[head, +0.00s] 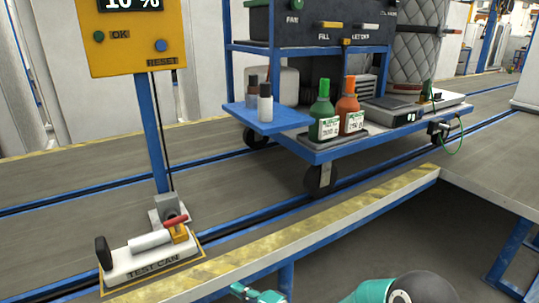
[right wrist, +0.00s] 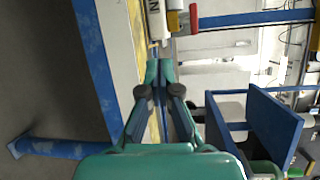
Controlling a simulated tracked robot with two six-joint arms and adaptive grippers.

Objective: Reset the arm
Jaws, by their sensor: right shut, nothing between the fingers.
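A yellow panel (head: 130,40) on a blue post carries a screen reading "10 %", a green button marked "OK" and a blue button (head: 160,45) marked "RESET". A white unit labelled "TEST CAN" (head: 150,262), with a red handle (head: 175,221) and a black knob, sits at the post's foot. My right gripper (head: 258,293) is low at the bottom edge of the head view, below and right of this unit. In the right wrist view its fingers (right wrist: 158,72) are together and empty, pointing towards the unit and red handle (right wrist: 193,18). My left gripper is out of view.
A blue cart (head: 340,148) holds a green bottle (head: 323,112), an orange bottle (head: 348,108), small bottles and a scale. A ledge with a yellow-black edge (head: 310,208) runs between my right gripper and the cart. A bench (head: 500,185) stands at right.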

